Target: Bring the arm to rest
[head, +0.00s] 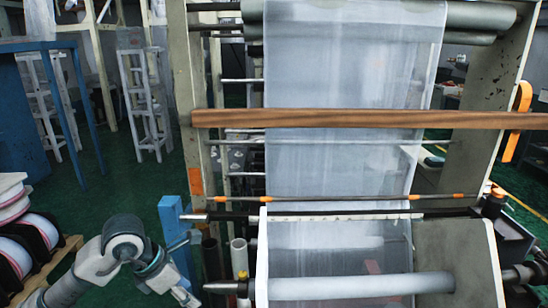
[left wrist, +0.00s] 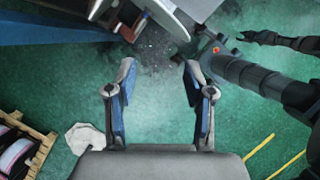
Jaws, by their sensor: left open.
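My left arm comes in at the lower left of the head view, bent at a grey joint. Its left gripper (head: 184,296) is low in the picture, beside the front of the film tower (head: 184,90), and its fingers are hard to make out there. In the left wrist view the left gripper (left wrist: 158,78) is open, with two blue-padded fingers wide apart. Nothing is between the fingers; green floor (left wrist: 155,115) shows below them.
The film tower carries a hanging clear film (head: 345,75), rollers (head: 360,285) and a brown wooden bar (head: 360,118). A blue post (head: 172,235) stands close to my left arm. Reels (head: 30,235) on a wooden pallet (head: 62,262) lie at the left. Green floor between is clear.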

